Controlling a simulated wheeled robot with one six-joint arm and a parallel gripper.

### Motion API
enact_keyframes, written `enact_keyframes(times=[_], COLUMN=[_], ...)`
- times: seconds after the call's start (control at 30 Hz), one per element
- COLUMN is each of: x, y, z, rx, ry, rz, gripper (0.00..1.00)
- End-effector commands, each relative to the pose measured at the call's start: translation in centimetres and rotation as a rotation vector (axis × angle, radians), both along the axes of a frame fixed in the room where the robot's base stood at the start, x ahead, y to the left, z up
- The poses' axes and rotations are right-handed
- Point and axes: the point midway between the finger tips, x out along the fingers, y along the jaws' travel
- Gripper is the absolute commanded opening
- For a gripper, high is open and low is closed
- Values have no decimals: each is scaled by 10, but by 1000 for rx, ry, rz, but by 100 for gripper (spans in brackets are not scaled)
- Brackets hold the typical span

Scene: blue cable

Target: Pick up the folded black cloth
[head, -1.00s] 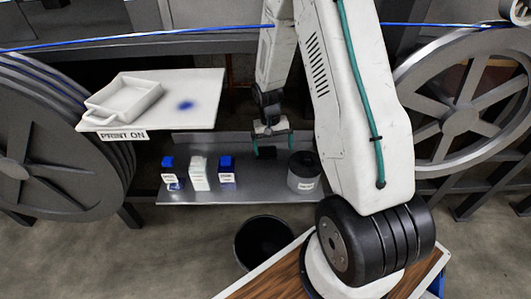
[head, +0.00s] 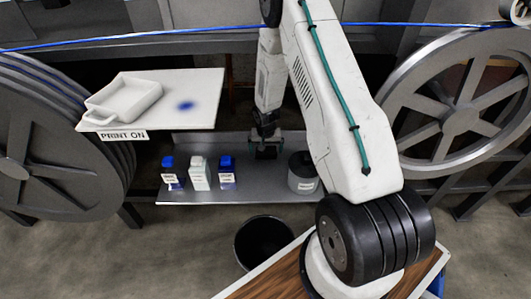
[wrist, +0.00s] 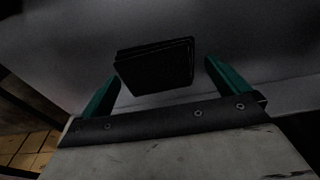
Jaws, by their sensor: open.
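The folded black cloth (wrist: 155,68) lies on the metal shelf, a small dark stack of layers. In the wrist view it sits ahead of and between my two green fingers, with space on both sides. My gripper (wrist: 160,85) is open and empty. In the head view my gripper (head: 265,147) is low over the shelf, in front of the wall behind it. The cloth (head: 265,154) shows there as a dark patch just under the gripper, partly hidden by it.
The metal shelf (head: 240,189) also holds several small blue and white bottles (head: 200,173) to the left and a grey canister (head: 302,173) close on the right. A white board (head: 205,88) with a tray (head: 125,98) is at upper left. A black bin (head: 264,243) stands below.

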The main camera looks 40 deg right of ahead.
Motion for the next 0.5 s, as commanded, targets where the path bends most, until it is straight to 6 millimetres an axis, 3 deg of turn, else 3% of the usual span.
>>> enact_keyframes(times=[0.27, 0.4, 0.5], x=[1, 1, 1], y=[-1, -1, -1], z=[-4, -4, -4], rx=[-1, 0, 0], ry=[-1, 0, 0], rz=[0, 0, 0], gripper=[100, 61, 56])
